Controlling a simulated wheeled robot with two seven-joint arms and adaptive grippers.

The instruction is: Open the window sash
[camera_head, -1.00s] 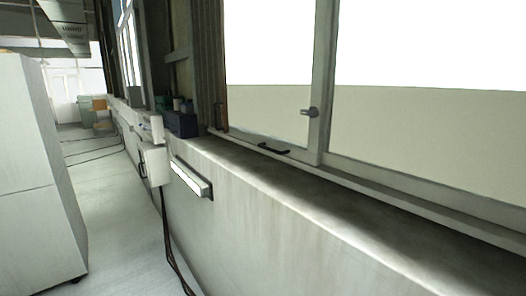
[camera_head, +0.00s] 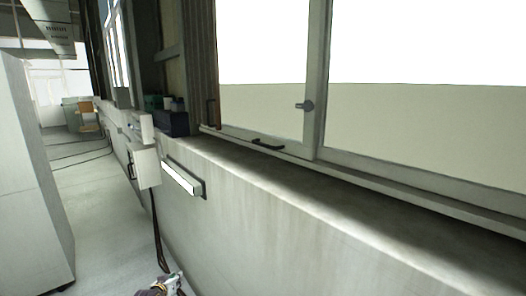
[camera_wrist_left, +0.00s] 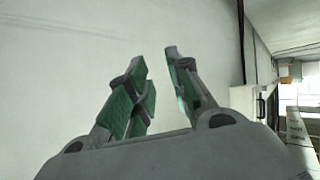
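The window sash (camera_head: 312,125) is a light grey framed pane, upright in the wall above the sill. A grey latch knob (camera_head: 305,105) sits on its right upright, and a black pull handle (camera_head: 268,144) on its bottom rail. No gap shows at the meeting upright. My left gripper (camera_head: 171,284) just enters at the bottom edge of the head view, low and well apart from the sash. In the left wrist view its two green-padded fingers (camera_wrist_left: 155,64) stand apart with nothing between them, facing the pale wall. My right gripper is not in view.
The sill (camera_head: 330,205) runs along under the window and is bare near the sash. A dark blue box (camera_head: 172,123) stands at its far end. A white wall box (camera_head: 143,166) and a light strip (camera_head: 181,178) stick out below. A white cabinet (camera_head: 30,180) borders the floor at left.

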